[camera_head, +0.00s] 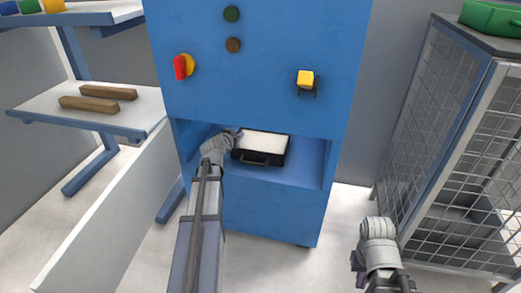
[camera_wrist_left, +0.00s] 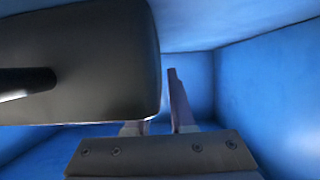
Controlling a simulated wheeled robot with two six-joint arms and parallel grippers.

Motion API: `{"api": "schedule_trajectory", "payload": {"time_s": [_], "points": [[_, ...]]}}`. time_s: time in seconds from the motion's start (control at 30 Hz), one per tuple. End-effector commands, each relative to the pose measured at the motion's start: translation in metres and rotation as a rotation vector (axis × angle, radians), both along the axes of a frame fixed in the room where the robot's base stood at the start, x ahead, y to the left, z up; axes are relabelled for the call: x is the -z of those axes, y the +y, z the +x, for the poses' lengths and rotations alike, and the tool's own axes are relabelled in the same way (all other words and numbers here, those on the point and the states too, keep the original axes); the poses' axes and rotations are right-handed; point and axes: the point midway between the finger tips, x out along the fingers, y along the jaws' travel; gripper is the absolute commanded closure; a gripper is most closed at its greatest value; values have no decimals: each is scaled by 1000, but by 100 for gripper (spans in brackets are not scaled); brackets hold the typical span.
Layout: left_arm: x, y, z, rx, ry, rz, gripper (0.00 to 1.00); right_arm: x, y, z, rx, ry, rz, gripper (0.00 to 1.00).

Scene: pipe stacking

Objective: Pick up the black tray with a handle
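The black tray (camera_head: 262,158), with a white inside and a handle on its front, sits in the opening of the blue machine. In the left wrist view the tray (camera_wrist_left: 90,60) fills the upper left, with its dark handle bar (camera_wrist_left: 25,82) at the left edge. My left gripper (camera_head: 239,134) is at the tray's left side. Its fingers (camera_wrist_left: 158,112) stand apart, with the tray's edge between them. One finger is mostly hidden by the tray; a narrow gap shows beside the other. My right gripper (camera_head: 383,283) is low at the right, far from the tray, its fingertips unclear.
The blue machine (camera_head: 250,90) has walls close around the tray. A shelf (camera_head: 50,108) with two brown bars (camera_head: 97,99) stands at left. A mesh cage (camera_head: 455,150) with a green container (camera_head: 490,18) on top stands at right. Floor is clear between machine and cage.

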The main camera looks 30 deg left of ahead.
Motion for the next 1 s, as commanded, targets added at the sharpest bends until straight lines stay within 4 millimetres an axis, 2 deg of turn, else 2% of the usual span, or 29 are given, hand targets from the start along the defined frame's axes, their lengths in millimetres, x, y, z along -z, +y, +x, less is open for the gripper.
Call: {"api": "schedule_trajectory", "payload": {"time_s": [0.03,0.17,0.2,1.0], "points": [[0,0,0,0,0,0,85,0,0,0,0,0,0,100],[0,0,0,0,0,0,99,0,0,0,0,0,0,100],[0,0,0,0,0,0,100,0,0,0,0,0,0,100],[0,0,0,0,0,0,100,0,0,0,0,0,0,100]]}}
